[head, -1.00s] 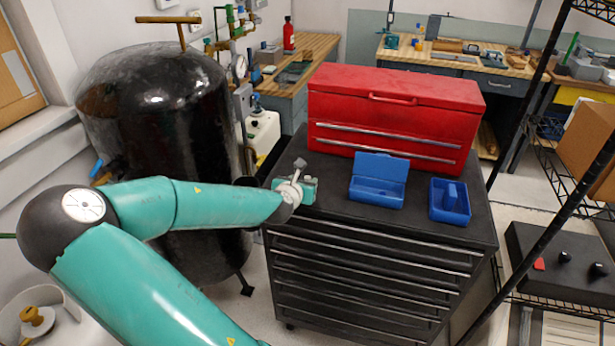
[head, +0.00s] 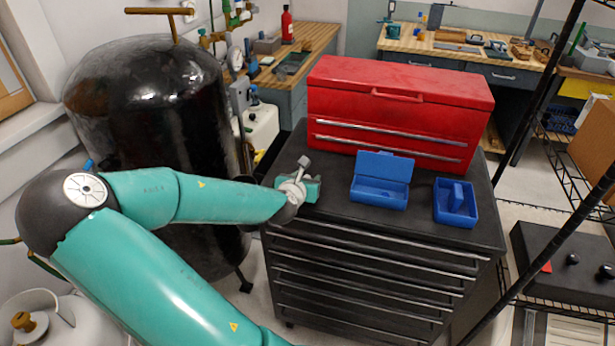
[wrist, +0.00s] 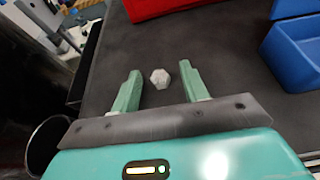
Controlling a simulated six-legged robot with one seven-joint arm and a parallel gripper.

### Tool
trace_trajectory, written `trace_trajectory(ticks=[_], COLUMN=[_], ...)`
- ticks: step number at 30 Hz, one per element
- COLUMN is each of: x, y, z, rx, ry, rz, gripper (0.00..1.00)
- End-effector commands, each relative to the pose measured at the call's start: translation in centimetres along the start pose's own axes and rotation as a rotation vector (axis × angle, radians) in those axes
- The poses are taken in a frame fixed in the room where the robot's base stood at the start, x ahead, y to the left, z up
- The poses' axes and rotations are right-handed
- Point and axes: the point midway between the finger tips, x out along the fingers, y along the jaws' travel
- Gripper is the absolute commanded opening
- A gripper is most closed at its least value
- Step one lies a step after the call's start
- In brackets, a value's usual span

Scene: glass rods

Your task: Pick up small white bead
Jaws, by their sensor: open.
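A small white bead (wrist: 160,78) with a faceted look lies on the dark top of the tool cabinet in the wrist view. My gripper (wrist: 160,82) is open, with one green finger to the left of the bead and one to the right. The bead sits between the fingertips with gaps on both sides. I cannot tell how high the fingers are above the surface. In the head view my gripper (head: 308,186) is at the left end of the cabinet top, and the bead is hidden there.
A red toolbox (head: 395,105) stands at the back of the black cabinet (head: 360,285). An open blue case (head: 380,195) and a blue tray (head: 440,215) lie to the right of my gripper. A large black tank (head: 150,120) stands to the left.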

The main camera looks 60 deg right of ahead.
Motion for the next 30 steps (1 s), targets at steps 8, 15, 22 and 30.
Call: trace_trajectory(ticks=[8,15,22,30], x=[-0.15,-0.09,0.04,0.36], y=[-0.04,0.02,0.09,0.38], z=[-0.05,-0.03,0.05,0.75], rx=[0.0,-0.001,-0.001,-0.001], ry=[0.0,0.0,0.0,0.0], rz=[0.0,0.0,0.0,0.0], gripper=[0.25,0.0,0.0,0.0])
